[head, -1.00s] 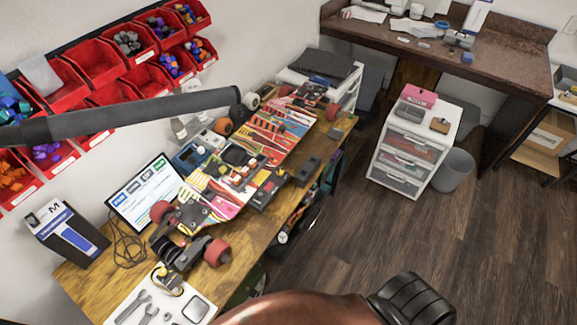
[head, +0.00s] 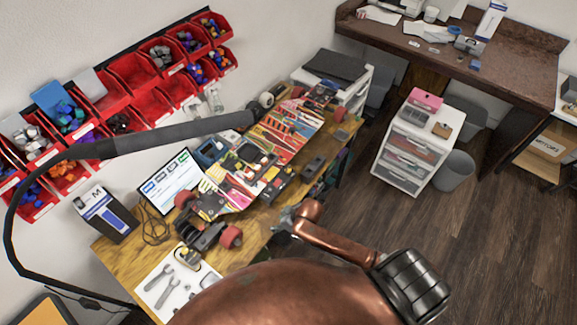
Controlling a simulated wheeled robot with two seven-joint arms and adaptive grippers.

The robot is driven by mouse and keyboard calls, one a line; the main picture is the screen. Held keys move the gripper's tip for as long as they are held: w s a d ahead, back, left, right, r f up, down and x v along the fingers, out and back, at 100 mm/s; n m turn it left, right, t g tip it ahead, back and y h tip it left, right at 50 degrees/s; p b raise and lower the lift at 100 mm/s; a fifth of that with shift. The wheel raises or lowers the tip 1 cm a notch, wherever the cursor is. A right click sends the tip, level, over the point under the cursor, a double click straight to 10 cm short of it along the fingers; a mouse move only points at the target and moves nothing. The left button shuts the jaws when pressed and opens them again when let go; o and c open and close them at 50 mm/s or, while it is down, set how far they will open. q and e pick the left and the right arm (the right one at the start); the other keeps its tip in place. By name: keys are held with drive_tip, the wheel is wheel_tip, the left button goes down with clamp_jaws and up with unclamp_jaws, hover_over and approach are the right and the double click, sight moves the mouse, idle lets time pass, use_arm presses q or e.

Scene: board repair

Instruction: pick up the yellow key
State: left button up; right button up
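I cannot make out a yellow key for certain. A small yellow patch (head: 270,173) shows among the parts on the long, colourful skateboard deck (head: 283,138), which lies on the wooden workbench (head: 120,257). My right gripper (head: 284,221) is small and grey at the end of my copper-coloured arm. It is at the front edge of the bench, to the right of the board's near red wheels (head: 231,236). Its fingers are too small and blurred to show whether they are open or shut. My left gripper is not in view.
A black jointed boom (head: 160,137) crosses above the bench. A screen (head: 170,180), a dark box (head: 105,215) and a white mat with wrenches (head: 165,285) are on the bench. Red bins (head: 133,75) hang on the wall. A white drawer unit (head: 415,145) stands on open floor.

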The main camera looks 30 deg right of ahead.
drive_tip(key=w+a+r+n+y+p, duration=0.1)
drive_tip(key=w+a+r+n+p, duration=0.15)
drive_tip(key=r, duration=0.75)
drive_tip(key=m+h, duration=0.2)
drive_tip(key=m, duration=0.1)
approach(289, 168)
drive_tip(key=x, duration=0.2)
drive_tip(key=shift+g, duration=0.5)
drive_tip(key=x, duration=0.2)
drive_tip(key=p+x, duration=0.1)
drive_tip(key=x, duration=0.4)
drive_tip(key=shift+w+f+p, duration=0.15)
drive_tip(key=shift+w+p, duration=0.15)
drive_tip(key=shift+w, duration=0.2)
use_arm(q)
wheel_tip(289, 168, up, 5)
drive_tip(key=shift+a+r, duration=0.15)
use_arm(e)
drive_tip(key=shift+c, duration=0.6)
clamp_jaws()
